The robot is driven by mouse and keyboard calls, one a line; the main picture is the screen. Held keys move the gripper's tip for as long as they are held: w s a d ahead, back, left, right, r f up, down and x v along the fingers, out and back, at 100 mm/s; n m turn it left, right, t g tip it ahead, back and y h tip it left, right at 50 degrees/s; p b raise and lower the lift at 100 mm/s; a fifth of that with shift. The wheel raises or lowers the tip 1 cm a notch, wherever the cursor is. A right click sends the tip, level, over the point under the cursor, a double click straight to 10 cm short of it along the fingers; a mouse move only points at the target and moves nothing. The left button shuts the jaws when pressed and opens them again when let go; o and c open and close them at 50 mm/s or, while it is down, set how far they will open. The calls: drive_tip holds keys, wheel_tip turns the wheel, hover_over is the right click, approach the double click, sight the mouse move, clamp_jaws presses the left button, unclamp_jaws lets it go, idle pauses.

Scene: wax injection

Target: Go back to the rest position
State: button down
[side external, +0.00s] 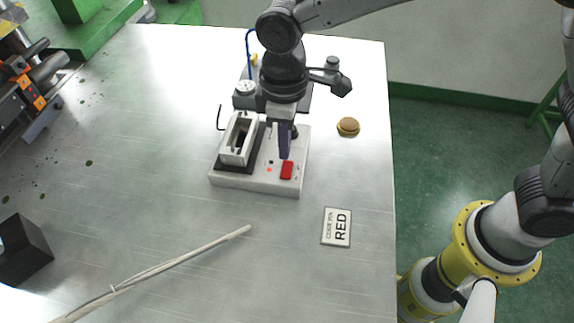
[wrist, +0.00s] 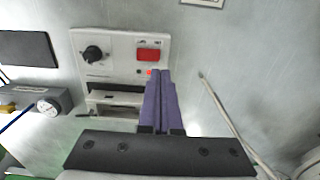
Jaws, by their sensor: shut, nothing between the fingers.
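My gripper (side external: 284,152) is shut and empty, with its purple fingers pointing down over the wax injection machine. In the wrist view the shut fingers (wrist: 160,74) end close to the machine's front panel. The machine's pale base (side external: 258,184) carries a red switch (side external: 287,170), a small red light and an upright white block with a slot (side external: 238,138). The wrist view also shows the red switch (wrist: 148,55) and a black knob (wrist: 93,54) on the panel. In the side view my gripper hides part of the machine's back.
A card reading "CODE PIN RED" (side external: 336,227) lies right of the machine. A small brown round object (side external: 348,127) lies behind it. A pale rod (side external: 160,270) lies at the front left, near a black block (side external: 24,250).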

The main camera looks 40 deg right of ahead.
drive_tip(key=s+d+r+m+t+y, duration=0.1)
drive_tip(key=s+d+r+m+t, duration=0.1)
drive_tip(key=d+r, duration=0.6)
drive_tip(key=s+d+r+m+t, duration=0.1)
drive_tip(key=d+r+m+t, duration=0.15)
drive_tip(key=d+r, duration=0.5)
drive_tip(key=s+d+f+m, duration=0.2)
drive_tip(key=s+d+f, duration=0.1)
drive_tip(key=s+d, duration=0.2)
drive_tip(key=s+d+f+m+t+h, duration=0.1)
drive_tip(key=s+d, duration=0.4)
drive_tip(key=s, duration=0.5)
wheel_tip(320, 180, down, 2)
drive_tip(key=shift+s+d+f+m, duration=0.15)
drive_tip(key=shift+d+m, duration=0.1)
drive_tip(key=shift+m, duration=0.5)
